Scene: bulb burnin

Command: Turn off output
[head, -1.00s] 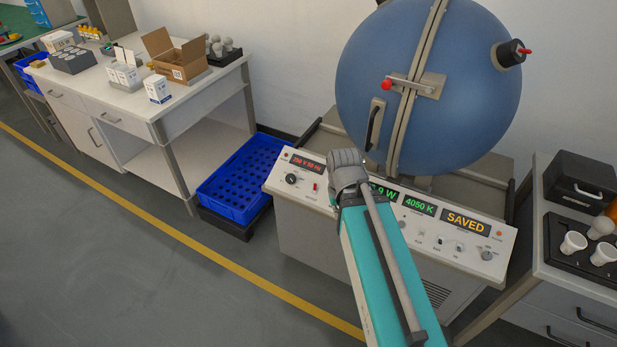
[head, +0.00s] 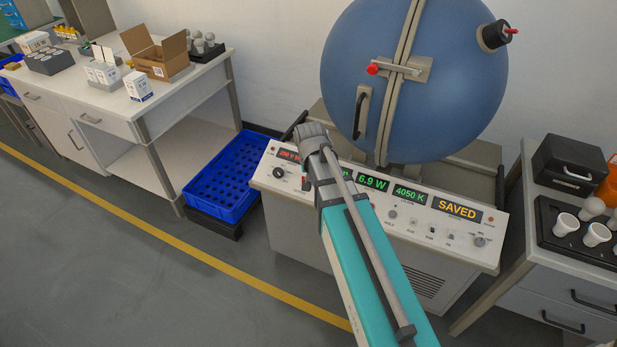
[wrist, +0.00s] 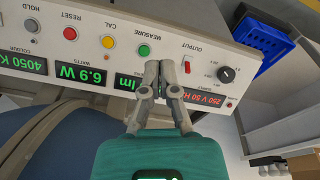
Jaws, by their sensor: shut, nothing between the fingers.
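The control panel (head: 400,215) spans the front of the bench below the blue sphere. Its OUTPUT switch, a small red rocker (wrist: 187,66), shows in the wrist view between the green button and the black knob. My gripper (wrist: 165,63) is shut and empty, its fingertips over the panel just left of the switch in the wrist view. I cannot tell whether it touches the panel. In the head view my arm (head: 322,165) covers most of the switch area and part of the red supply display (head: 288,154), which is lit.
The displays read 6.9 W (head: 373,183), 4050 K (head: 409,195) and SAVED (head: 456,208). Green (wrist: 144,51), yellow (wrist: 108,41) and red (wrist: 69,19) buttons lie near my gripper. A blue crate (head: 225,185) stands left of the bench. A bulb tray (head: 550,238) is at right.

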